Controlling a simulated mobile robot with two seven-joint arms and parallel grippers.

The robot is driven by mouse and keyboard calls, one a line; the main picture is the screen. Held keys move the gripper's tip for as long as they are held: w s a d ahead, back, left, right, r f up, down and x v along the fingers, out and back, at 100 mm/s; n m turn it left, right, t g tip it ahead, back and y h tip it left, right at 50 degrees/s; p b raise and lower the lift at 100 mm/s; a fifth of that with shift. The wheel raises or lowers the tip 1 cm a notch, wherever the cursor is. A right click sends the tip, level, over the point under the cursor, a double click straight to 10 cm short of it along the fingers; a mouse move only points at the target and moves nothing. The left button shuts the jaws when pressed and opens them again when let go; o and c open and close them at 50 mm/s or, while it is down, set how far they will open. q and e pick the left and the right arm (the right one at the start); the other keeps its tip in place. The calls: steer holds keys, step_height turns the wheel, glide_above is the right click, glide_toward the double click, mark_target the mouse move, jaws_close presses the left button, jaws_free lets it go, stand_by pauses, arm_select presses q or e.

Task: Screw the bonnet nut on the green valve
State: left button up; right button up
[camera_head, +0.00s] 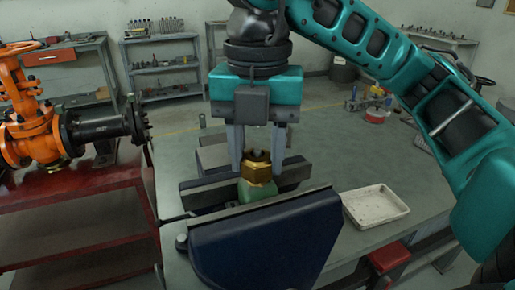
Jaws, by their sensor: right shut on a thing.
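The brass bonnet nut (258,172) sits on top of the green valve (257,192), roughly upright. The valve body is clamped between the jaws of a dark blue vise (265,242), and its lower part is hidden by the front jaw. My right gripper (257,160) points straight down from above, with one finger on each side of the nut, and is shut on it. How far the nut is threaded on cannot be seen. My left gripper is not in view.
The vise stands on a grey workbench (335,150). An empty white tray (375,206) lies right of it. A red cart (75,205) at the left carries a large orange valve (32,135). Small items (372,105) stand at the bench's back right. Shelves line the wall.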

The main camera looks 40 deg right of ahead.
steer(key=shift+f+b, duration=0.35)
stand_by(0.8)
steer(key=o, duration=1.2)
